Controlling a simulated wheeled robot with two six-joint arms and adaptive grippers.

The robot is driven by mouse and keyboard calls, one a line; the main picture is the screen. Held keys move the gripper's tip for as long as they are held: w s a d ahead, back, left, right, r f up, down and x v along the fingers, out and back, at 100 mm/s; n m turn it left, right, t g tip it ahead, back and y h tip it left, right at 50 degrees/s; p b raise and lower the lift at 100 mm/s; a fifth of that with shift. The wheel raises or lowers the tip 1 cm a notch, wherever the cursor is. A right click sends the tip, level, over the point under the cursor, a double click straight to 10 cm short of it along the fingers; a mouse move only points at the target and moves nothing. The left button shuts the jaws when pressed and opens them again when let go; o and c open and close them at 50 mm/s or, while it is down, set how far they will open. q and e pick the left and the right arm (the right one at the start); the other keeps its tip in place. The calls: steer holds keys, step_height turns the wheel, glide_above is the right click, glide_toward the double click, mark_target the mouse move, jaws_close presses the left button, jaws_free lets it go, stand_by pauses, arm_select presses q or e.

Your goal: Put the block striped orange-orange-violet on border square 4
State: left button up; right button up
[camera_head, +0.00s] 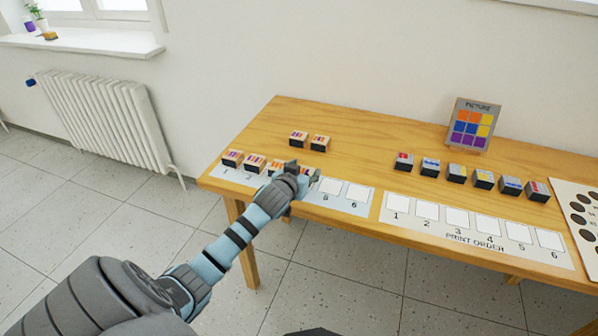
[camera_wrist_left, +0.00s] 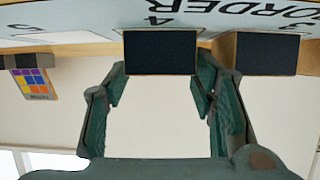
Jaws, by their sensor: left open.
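The border strip (camera_head: 344,205) lies along the table's front left, with squares 5 and 6 bare. Blocks stand on square 1 (camera_head: 231,158), square 2 (camera_head: 254,163) and square 3 (camera_head: 277,166). My left gripper (camera_head: 302,171) is over square 4 and hides it in the head view. In the left wrist view, which is upside down, a block with a dark face (camera_wrist_left: 160,52) stands by the printed 4. My open left gripper (camera_wrist_left: 160,88) has its fingertips at either side of this block's edges. Its stripes are hidden, so I cannot tell its colours. My right gripper is out of view.
Two striped blocks (camera_head: 298,138) (camera_head: 320,143) stand behind the strip. Several print blocks (camera_head: 456,173) stand in a row behind the print order strip (camera_head: 470,238), whose squares are bare. A picture card (camera_head: 474,103) stands at the back. The table (camera_head: 370,140) is clear between the groups.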

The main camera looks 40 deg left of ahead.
arm_select(q)
steer(key=p+v, duration=0.3)
steer(key=v, duration=0.7)
steer(key=shift+s+d+r, duration=0.1)
steer(key=shift+s+r, duration=0.15)
steer(key=shift+s, duration=0.1)
steer(key=shift+s+d+r, duration=0.1)
steer(key=shift+s+d, duration=0.05)
steer(key=shift+s, duration=0.3)
